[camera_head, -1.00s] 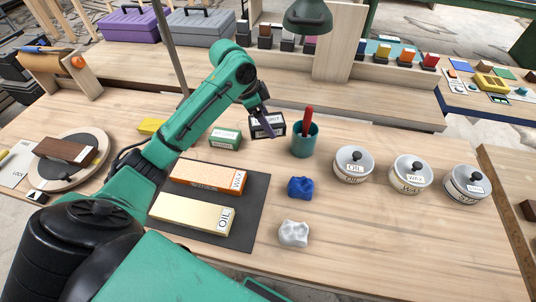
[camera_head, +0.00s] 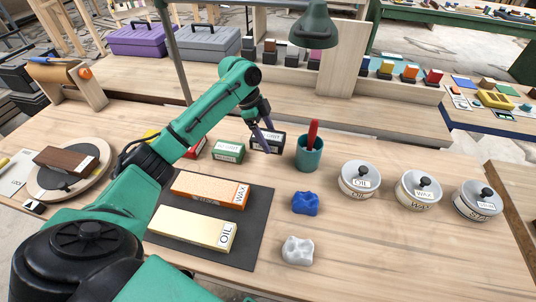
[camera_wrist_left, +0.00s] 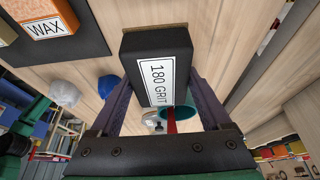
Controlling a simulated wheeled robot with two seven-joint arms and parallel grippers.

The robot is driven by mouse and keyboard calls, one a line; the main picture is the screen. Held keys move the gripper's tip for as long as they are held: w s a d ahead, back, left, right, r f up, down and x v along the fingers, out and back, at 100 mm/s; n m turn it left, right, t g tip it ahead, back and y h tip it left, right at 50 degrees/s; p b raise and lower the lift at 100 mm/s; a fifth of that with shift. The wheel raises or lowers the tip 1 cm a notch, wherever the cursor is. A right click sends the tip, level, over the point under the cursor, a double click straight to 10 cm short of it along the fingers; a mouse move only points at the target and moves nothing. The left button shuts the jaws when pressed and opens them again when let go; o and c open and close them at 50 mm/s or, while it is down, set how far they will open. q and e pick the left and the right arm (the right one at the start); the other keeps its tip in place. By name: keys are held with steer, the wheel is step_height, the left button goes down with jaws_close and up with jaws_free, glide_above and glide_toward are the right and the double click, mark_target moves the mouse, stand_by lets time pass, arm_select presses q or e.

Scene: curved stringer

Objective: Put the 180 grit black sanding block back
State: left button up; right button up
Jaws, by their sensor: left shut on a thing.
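The black 180 grit sanding block (camera_head: 278,141) is between the fingers of my left gripper (camera_head: 265,141). In the left wrist view the black block (camera_wrist_left: 155,50) fills the space between the two purple fingers, with its white "180 GRIT" label facing the camera. My left gripper (camera_wrist_left: 160,95) is shut on it. In the head view the block is right of the green block (camera_head: 228,151) and left of the teal cup (camera_head: 309,156). It is at or just above the tabletop; I cannot tell if it touches. My right gripper is not in view.
The teal cup holds a red-handled tool (camera_head: 313,133) close by. A dark mat (camera_head: 258,205) with orange and cream stones lies in front. Blue (camera_head: 305,203) and white (camera_head: 297,250) lumps and three lidded jars (camera_head: 360,180) stand right. A lamp (camera_head: 314,27) hangs behind.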

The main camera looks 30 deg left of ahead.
mark_target(272, 163)
arm_select(q)
step_height(272, 163, down, 8)
steer(key=shift+f, duration=0.1)
steer(key=o, duration=1.1)
steer(key=shift+o, duration=0.2)
steer(key=v, duration=1.2)
steer(key=shift+s, duration=0.1)
